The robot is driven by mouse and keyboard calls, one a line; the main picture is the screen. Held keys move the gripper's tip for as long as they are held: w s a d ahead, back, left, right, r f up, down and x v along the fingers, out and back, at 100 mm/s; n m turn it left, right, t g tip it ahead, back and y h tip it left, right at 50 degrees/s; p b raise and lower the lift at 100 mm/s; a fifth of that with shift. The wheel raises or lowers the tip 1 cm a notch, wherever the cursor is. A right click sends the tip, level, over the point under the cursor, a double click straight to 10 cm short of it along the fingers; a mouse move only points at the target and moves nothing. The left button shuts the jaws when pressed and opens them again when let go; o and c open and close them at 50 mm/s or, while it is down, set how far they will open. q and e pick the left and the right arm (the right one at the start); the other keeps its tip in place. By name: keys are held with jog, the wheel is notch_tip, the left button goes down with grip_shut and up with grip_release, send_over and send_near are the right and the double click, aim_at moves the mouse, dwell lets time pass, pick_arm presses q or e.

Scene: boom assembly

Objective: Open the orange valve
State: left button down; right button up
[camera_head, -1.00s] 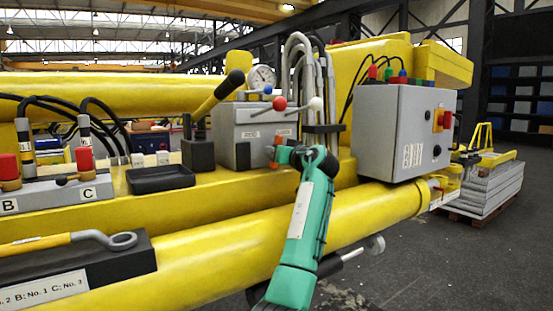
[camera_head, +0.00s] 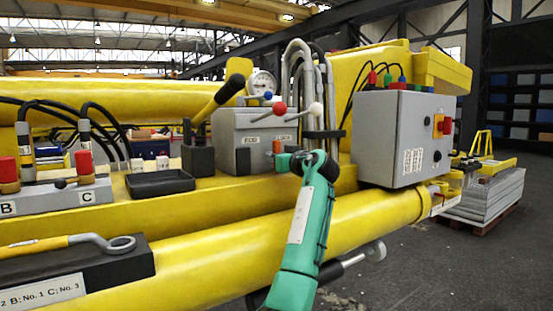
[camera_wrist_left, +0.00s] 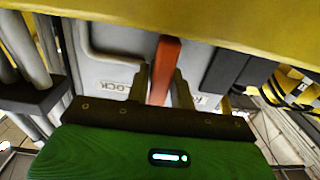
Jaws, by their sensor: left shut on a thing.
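The orange valve (camera_head: 276,146) is a small handle on the front of the grey control box (camera_head: 248,118) in the head view. In the left wrist view its orange lever (camera_wrist_left: 166,62) stands between the two fingers. My left gripper (camera_wrist_left: 162,88), on the green arm, is shut on this lever in front of the grey panel. In the head view the left gripper (camera_head: 281,160) is small and partly hidden by its own wrist. The valve's base is hidden. My right gripper does not show.
Grey hoses (camera_head: 298,75) rise just behind my wrist. A grey electrical box (camera_head: 392,138) with a red switch stands to the right. A long black lever with a yellow shaft (camera_head: 217,101) is to the left. The yellow boom tube (camera_head: 200,257) runs below.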

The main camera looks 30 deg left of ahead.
pick_arm(q)
jog(key=c, duration=1.3)
grip_release()
jog(key=shift+s+d+f, duration=0.1)
jog(key=shift+s+d, duration=0.05)
jog(key=shift+d, duration=0.25)
jog(key=shift+b+v, duration=1.15)
jog(key=shift+v, duration=5.3)
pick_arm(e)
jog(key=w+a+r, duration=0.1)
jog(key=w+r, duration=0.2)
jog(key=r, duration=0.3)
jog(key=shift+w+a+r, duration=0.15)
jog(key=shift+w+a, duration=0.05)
